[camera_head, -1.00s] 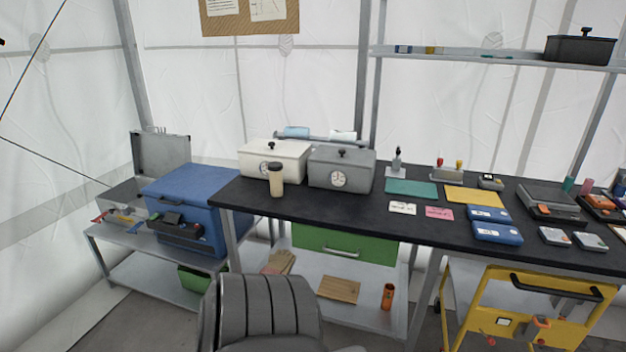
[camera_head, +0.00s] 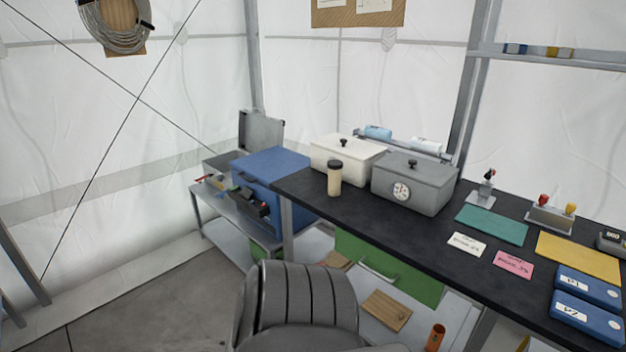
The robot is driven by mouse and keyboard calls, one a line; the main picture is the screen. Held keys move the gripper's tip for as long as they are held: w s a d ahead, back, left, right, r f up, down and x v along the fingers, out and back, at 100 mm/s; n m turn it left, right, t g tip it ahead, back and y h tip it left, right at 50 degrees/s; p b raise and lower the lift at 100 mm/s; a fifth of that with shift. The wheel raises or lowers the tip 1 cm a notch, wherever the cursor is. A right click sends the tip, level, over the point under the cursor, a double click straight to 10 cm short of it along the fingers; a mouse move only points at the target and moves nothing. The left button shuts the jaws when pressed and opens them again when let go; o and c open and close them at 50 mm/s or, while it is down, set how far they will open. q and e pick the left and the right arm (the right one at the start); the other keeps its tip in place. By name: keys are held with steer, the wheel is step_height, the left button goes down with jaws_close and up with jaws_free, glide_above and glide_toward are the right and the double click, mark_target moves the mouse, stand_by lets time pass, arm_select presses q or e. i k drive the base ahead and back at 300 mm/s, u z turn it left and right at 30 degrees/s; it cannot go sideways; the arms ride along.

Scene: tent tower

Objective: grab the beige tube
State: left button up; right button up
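The beige tube (camera_head: 334,181) has a dark cap and stands upright on the black table (camera_head: 375,213), near its left end. It is in front of the white lidded box (camera_head: 343,156) and to the left of the grey box with a dial (camera_head: 412,186). Nothing touches the tube from the front. Neither of my grippers shows in the head view.
A dark grey chair (camera_head: 297,302) stands in front of the table's left end. A blue case (camera_head: 272,177) sits on a low bench to the left. Cards, mats and blue cases (camera_head: 586,317) lie on the table's right. The floor at left (camera_head: 150,305) is clear.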

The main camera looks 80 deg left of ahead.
mark_target(335, 177)
steer(key=u, duration=0.8)
steer(key=i, duration=0.7)
steer(key=u, duration=0.85)
